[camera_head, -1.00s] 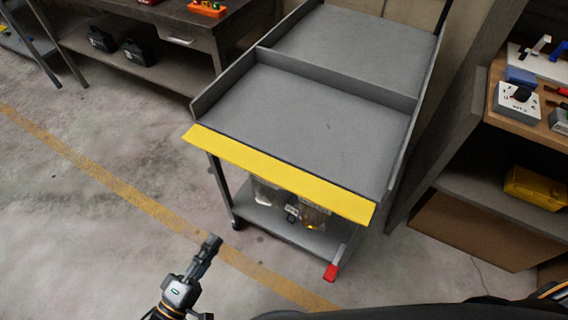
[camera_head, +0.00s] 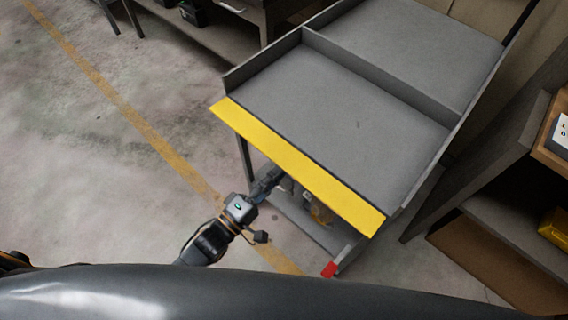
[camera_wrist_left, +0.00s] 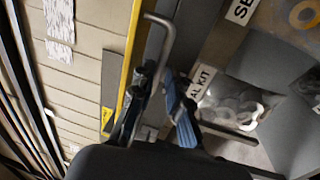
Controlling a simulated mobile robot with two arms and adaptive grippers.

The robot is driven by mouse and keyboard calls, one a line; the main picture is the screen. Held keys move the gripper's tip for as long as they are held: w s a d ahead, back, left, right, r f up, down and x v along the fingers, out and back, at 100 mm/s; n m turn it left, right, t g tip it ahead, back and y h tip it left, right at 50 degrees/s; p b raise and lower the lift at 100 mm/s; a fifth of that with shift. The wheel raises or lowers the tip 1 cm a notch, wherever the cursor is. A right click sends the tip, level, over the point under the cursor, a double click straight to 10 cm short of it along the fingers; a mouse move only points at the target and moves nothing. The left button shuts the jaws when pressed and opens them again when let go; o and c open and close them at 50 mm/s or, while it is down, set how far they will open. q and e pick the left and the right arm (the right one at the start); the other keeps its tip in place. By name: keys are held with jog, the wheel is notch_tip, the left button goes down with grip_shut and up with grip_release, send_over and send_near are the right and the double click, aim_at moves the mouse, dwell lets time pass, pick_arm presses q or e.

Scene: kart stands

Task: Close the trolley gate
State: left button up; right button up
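The trolley (camera_head: 375,75) is a grey cart with a raised-edge top and a lower shelf. Its yellow gate (camera_head: 298,168) lies folded outward along the near edge of the top. My left gripper (camera_head: 272,180) is beneath the gate's left-middle part, its tips partly hidden behind it. In the left wrist view, my left gripper (camera_wrist_left: 157,100) has its fingers apart, with a bent grey metal rod (camera_wrist_left: 168,40) beyond and between them. The gate's yellow edge (camera_wrist_left: 131,50) runs just left of the fingers. I cannot tell whether they touch anything. My right gripper is not in view.
Clear bins with labels, one bin (camera_wrist_left: 235,100) holding rings, stand on the lower shelf. A red foot (camera_head: 329,269) marks the trolley's near corner. A workbench (camera_head: 225,30) stands behind left, shelving (camera_head: 500,225) at right. The floor at left is clear.

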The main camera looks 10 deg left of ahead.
aim_at(283, 167)
pick_arm(q)
jog(key=shift+x, duration=1.75)
grip_shut()
